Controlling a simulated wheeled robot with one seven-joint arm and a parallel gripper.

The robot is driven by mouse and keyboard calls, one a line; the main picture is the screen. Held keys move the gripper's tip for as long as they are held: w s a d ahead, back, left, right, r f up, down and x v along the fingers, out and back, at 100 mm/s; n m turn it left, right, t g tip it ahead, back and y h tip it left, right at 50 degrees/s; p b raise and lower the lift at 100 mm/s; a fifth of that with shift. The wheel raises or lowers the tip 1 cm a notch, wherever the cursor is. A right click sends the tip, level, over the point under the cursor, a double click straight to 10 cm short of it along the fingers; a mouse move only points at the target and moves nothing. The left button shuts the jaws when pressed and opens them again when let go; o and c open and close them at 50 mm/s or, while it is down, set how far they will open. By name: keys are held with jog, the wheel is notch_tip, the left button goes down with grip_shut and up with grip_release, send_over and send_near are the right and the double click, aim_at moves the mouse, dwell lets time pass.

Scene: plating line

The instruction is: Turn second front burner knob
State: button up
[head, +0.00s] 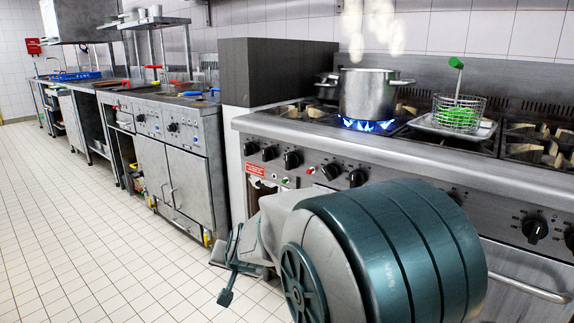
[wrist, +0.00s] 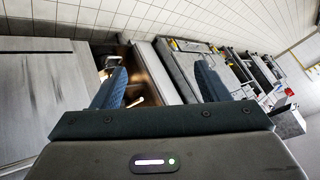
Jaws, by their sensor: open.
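The steel range (head: 400,160) carries a row of black knobs along its front panel. Three knobs (head: 269,153) sit at the left end, two more (head: 344,174) sit right of the small indicator lights, and others (head: 535,230) lie further right. I cannot tell which is the second front burner knob. My gripper (head: 231,268) is low in front of the range's left end, below and apart from the knobs. In the wrist view my gripper (wrist: 160,88) is open, with nothing between its fingers. My arm hides part of the panel's middle.
A steaming pot (head: 368,95) stands over a lit blue flame. A wire basket (head: 458,113) with green contents sits on a tray to its right. An oven handle (head: 515,285) projects at lower right. Steel counters (head: 180,130) run left along the wall. The tiled floor (head: 80,230) is clear.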

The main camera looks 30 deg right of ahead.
jog(key=w+d+r+m+t+h+p, duration=0.2)
jog(key=w+d+r+m+h, duration=0.15)
jog(key=w+d, duration=0.4)
jog(key=m+g+h+p, duration=0.3)
jog(key=m+h+p, duration=0.2)
jog(key=m+h, duration=0.75)
send_near(326, 175)
jog(key=shift+g+h, duration=0.3)
jog(key=b+x, duration=0.2)
jog(key=x, duration=0.9)
jog(key=shift+w+b, duration=0.2)
jog(key=shift+b, duration=0.1)
jog(key=c, duration=0.9)
